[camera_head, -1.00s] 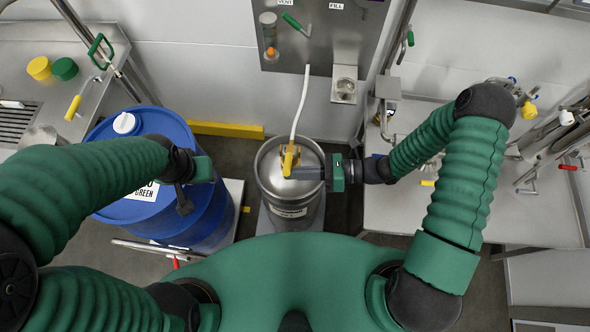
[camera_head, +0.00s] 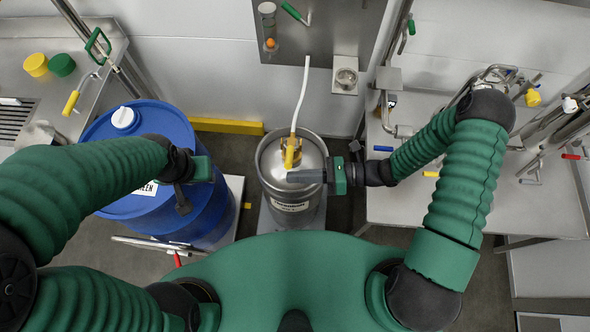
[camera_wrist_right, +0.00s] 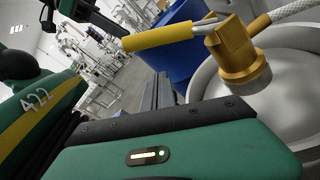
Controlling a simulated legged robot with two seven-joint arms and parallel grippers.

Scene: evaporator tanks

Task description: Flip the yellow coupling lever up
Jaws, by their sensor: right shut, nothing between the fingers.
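The yellow coupling lever (camera_head: 290,154) is on the brass coupling on top of the steel keg (camera_head: 273,190), pointing towards me in the head view. In the right wrist view the yellow lever handle (camera_wrist_right: 160,37) sticks out to the left from the brass coupling (camera_wrist_right: 238,52). My right gripper (camera_head: 292,177) is shut and empty over the keg top, just on my side of the lever. In the right wrist view its dark fingers (camera_wrist_right: 157,97) lie below the lever handle, with a gap in the picture. My left gripper (camera_head: 184,198) hangs over the blue drum; its fingers are unclear.
A white hose (camera_head: 301,95) runs from the coupling up to the wall panel. The blue drum (camera_head: 215,210) stands left of the keg. Steel benches stand at the left and right (camera_head: 400,208). A yellow floor bar (camera_head: 228,126) lies behind the drum.

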